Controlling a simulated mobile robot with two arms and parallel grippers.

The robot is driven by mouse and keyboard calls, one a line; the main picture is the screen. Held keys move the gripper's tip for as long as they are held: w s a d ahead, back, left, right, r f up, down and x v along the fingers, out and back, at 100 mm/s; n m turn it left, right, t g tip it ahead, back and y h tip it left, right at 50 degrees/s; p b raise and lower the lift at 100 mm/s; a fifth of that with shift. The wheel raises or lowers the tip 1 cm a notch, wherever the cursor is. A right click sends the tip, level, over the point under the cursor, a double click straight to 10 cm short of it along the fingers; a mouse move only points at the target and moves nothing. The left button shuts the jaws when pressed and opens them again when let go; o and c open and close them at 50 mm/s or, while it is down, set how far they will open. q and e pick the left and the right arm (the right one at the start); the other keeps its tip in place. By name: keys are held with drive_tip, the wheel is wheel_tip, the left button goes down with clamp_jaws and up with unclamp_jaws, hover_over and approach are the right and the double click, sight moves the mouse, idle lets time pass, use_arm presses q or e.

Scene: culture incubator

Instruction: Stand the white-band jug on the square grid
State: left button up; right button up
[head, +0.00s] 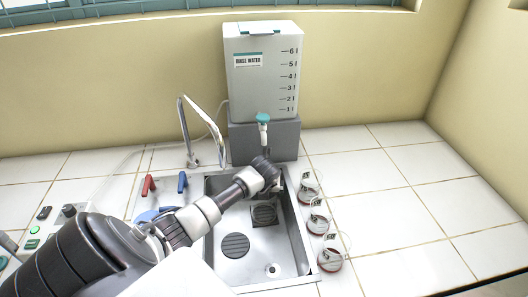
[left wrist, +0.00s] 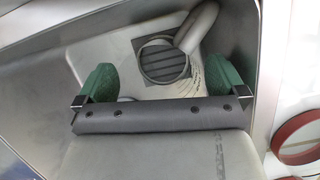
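The square grid (head: 256,222) is a dark plate on the sink floor, below the water tank's tap. My left gripper (head: 270,187) is above it. In the left wrist view its green fingertips (left wrist: 163,85) stand wide apart, on either side of a clear jug. The jug's pale grey-white band (left wrist: 138,62) is a ring over the square grid, whose dark slats show through it. Graduation marks run up the wall beside the right-hand fingertip. The fingertips appear to meet the jug's walls. I cannot tell whether its base touches the grid. My right gripper is not in view.
A round grid (head: 235,246) lies at the left of the sink (head: 291,236). Several clear jugs with red bands, one of them (head: 330,258) nearest, stand along the right rim. The rinse water tank (head: 262,85) and a faucet (head: 184,125) are behind. Tiles at right are clear.

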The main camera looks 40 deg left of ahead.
use_arm(q)
drive_tip(key=v, duration=0.6)
drive_tip(key=s+d+b, duration=0.2)
drive_tip(key=s+d, duration=0.5)
drive_tip(key=s, duration=0.1)
drive_tip(key=shift+s+d+f+b, duration=0.3)
drive_tip(key=shift+d+b, duration=0.1)
